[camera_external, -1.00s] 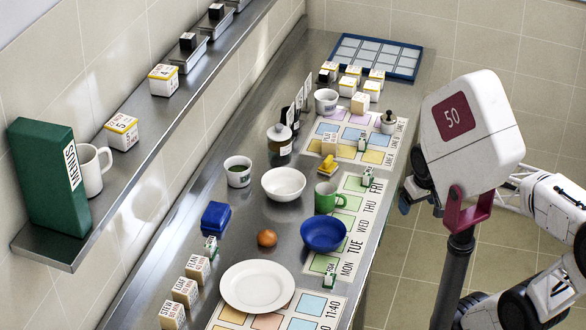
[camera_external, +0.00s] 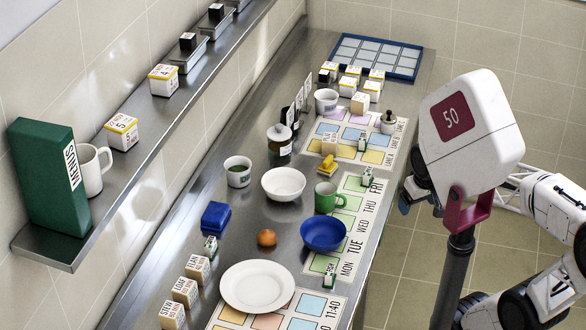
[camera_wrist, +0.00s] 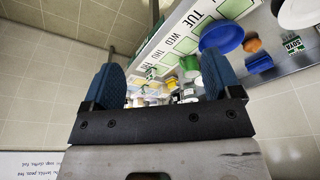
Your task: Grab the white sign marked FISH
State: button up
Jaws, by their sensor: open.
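I cannot read the word FISH on anything in these frames. Several thin white signs (camera_external: 299,98) stand upright in a row at the back of the counter, beside dark bottles in the external view. Their faces are seen nearly edge-on, so I cannot tell which one is marked FISH. My gripper (camera_wrist: 161,82) is open, its two blue fingers wide apart with nothing held between them. In the external view its blue fingertip (camera_external: 404,205) shows off the counter's right edge, well away from the signs; the rest is partly hidden by my arm.
The counter holds a white bowl (camera_external: 283,184), a blue bowl (camera_external: 323,234), a green mug (camera_external: 326,197), an egg (camera_external: 266,238), a plate (camera_external: 257,286) and a glass jar (camera_external: 279,145). A blue tray (camera_external: 405,72) lies at the far end. A wall shelf (camera_external: 150,135) runs along the left.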

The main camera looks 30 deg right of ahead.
jog(key=shift+a, duration=0.1)
dwell(0.3)
jog(key=m+t+y, duration=0.3)
jog(key=m+y, duration=0.8)
jog(key=m, duration=0.6)
send_over(334, 272)
jog(key=s+d, duration=0.3)
jog(key=s, duration=0.3)
notch_tip(334, 272, down, 15)
jog(key=f+m+t, duration=0.1)
jog(key=f+m, duration=0.1)
jog(key=w+f+m+t, duration=0.1)
jog(key=f+m, duration=0.1)
jog(key=m, duration=0.1)
jog(key=w+f+m, duration=0.1)
jog(key=f+m, duration=0.1)
jog(key=shift+d+m+t, duration=0.1)
jog(key=shift+m+t, duration=0.2)
jog(key=shift+t, duration=0.1)
jog(key=shift+w+d+f+m+t+h, duration=0.2)
jog(key=shift+f+m+t+h, duration=0.1)
jog(key=shift+f+m, duration=0.3)
jog(key=shift+a, duration=0.1)
jog(key=shift+x, duration=1.15)
jog(key=shift+w+a, duration=0.1)
